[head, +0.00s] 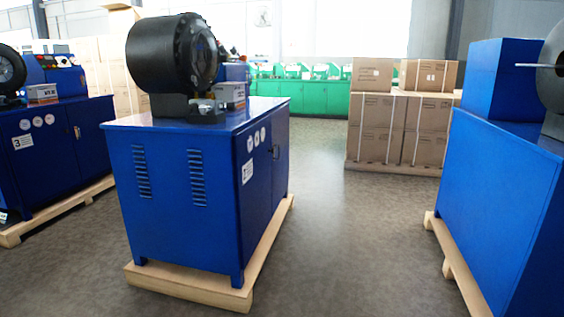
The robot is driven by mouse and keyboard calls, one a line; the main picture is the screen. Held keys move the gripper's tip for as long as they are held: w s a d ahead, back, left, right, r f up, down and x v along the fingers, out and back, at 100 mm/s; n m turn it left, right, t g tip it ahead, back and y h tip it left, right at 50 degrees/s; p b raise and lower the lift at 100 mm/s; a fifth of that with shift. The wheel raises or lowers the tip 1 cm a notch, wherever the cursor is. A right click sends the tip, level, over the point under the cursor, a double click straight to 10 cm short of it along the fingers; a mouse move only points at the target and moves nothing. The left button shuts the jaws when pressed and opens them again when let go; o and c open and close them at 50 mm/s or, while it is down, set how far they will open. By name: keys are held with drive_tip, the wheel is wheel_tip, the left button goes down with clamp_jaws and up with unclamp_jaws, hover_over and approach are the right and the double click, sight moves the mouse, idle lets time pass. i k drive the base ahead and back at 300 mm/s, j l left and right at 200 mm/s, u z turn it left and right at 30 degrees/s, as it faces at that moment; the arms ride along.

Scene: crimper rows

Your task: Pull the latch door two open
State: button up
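A blue machine cabinet (171,234) stands in the middle on a wooden pallet. Its right side carries a door (265,188) seen at a steep angle, with a small dark latch (275,152) and three round white gauges (256,139). A white label (247,171) sits on this side, its number too small to read surely. The door looks closed. At left, another blue cabinet (45,165) has a label reading 3 and a closed door with a light latch (77,132). My gripper is not in view.
A black crimper drum (170,52) tops the middle cabinet. A third blue cabinet (497,195) stands at right on a pallet (452,262). Stacked cartons (385,125) and green benches (290,93) are behind. The floor aisle (345,235) between the middle and right cabinets is clear.

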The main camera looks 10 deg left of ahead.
sight(280, 118)
drive_tip(key=i+j, duration=0.2)
drive_tip(key=i, duration=0.5)
drive_tip(key=i+j, duration=0.2)
drive_tip(key=i, duration=0.5)
drive_tip(key=i+j+u, duration=0.1)
drive_tip(key=i, duration=0.65)
drive_tip(key=i+j, duration=0.25)
drive_tip(key=i, duration=0.45)
drive_tip(key=i+j, duration=0.15)
drive_tip(key=i, duration=0.55)
